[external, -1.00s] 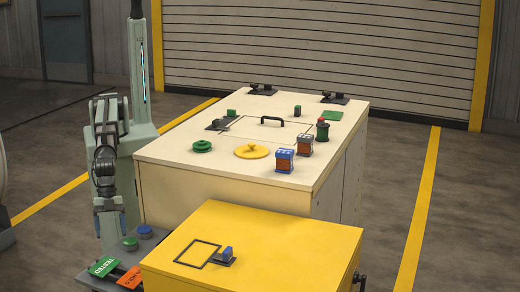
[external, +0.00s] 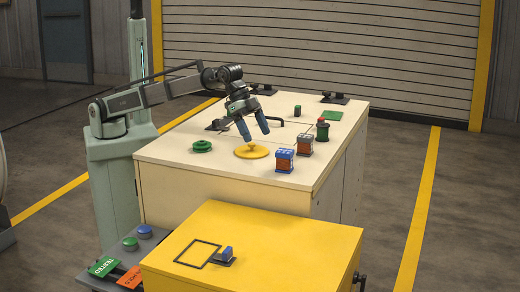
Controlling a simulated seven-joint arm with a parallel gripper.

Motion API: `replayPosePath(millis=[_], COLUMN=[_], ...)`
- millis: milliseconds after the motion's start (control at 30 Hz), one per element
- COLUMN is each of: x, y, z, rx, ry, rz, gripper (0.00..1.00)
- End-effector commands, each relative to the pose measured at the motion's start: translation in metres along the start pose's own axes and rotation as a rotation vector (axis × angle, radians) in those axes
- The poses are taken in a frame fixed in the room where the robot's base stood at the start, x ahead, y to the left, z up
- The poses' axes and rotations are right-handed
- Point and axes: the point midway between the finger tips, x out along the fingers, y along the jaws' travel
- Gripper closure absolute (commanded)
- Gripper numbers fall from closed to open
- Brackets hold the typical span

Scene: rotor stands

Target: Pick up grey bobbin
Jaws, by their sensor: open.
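A block-shaped bobbin with a light grey top and an orange-brown middle (external: 305,147) stands upright on the cream table, right of centre. It looks like the grey bobbin. A similar bobbin with blue ends (external: 284,161) stands in front of it, slightly left. My gripper (external: 256,135) points down over the table with its two blue fingers apart and nothing between them. In the picture it is left of both bobbins, above and just behind the yellow disc (external: 252,152). Its exact height above the table cannot be told.
A green spool (external: 202,146) lies left of the yellow disc. Dark stands (external: 335,98) line the back edge. A yellow cabinet (external: 290,237) stands in front. A green pad (external: 332,115) lies at back right.

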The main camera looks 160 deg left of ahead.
Motion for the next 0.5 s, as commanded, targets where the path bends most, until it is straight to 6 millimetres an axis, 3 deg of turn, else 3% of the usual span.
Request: replayPosePath(millis=[33, 200, 300, 400, 500], x=[-0.001, -0.007, -0.011, -0.015, -0.016], y=[-0.033, -0.119, -0.156, -0.18, -0.192], z=[-0.012, -0.02, -0.02, -0.019, -0.018], rx=[-0.044, -0.178, -0.24, -0.281, -0.302], ry=[-0.021, -0.096, -0.131, -0.153, -0.165], rz=[-0.023, -0.087, -0.113, -0.13, -0.139], gripper=[0.19, 0.19, 0.19, 0.19, 0.19])
